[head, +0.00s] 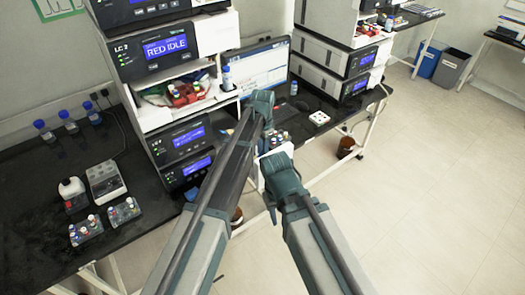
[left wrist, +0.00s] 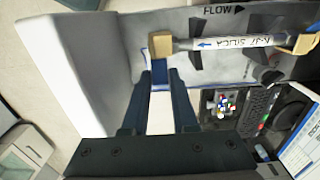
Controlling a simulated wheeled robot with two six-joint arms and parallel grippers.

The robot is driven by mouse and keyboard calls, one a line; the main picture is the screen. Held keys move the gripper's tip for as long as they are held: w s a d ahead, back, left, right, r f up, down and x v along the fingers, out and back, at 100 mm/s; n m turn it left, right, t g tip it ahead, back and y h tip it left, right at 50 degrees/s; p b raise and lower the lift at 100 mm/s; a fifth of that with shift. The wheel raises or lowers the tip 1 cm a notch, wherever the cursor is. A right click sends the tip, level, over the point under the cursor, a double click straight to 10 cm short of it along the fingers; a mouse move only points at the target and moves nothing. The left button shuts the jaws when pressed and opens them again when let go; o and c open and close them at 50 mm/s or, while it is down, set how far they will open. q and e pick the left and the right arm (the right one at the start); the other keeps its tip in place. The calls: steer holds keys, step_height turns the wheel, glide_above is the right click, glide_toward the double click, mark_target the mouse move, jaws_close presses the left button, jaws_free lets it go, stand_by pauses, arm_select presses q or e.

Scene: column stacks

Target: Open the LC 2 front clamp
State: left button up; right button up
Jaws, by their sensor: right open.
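The LC 2 unit (head: 150,48) stands in the left stack in the head view, its screen reading RED IDLE. In the left wrist view a labelled silica column (left wrist: 235,43) lies across a grey panel between two tan end blocks (left wrist: 160,45) (left wrist: 304,43), with dark clips behind it. I cannot tell which part is the front clamp. In the head view my left gripper (head: 262,104) is beside the left stack. My right gripper (head: 278,165) is open, lower down.
A monitor (head: 262,66) stands behind my left gripper. Another instrument stack (head: 340,60) is to the right. Bottles (head: 70,122) and vial racks (head: 122,212) stand on the black bench (head: 40,185) at left. Open floor (head: 430,190) lies to the right.

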arm_select(q)
jaws_close()
steer(key=shift+s, duration=0.1)
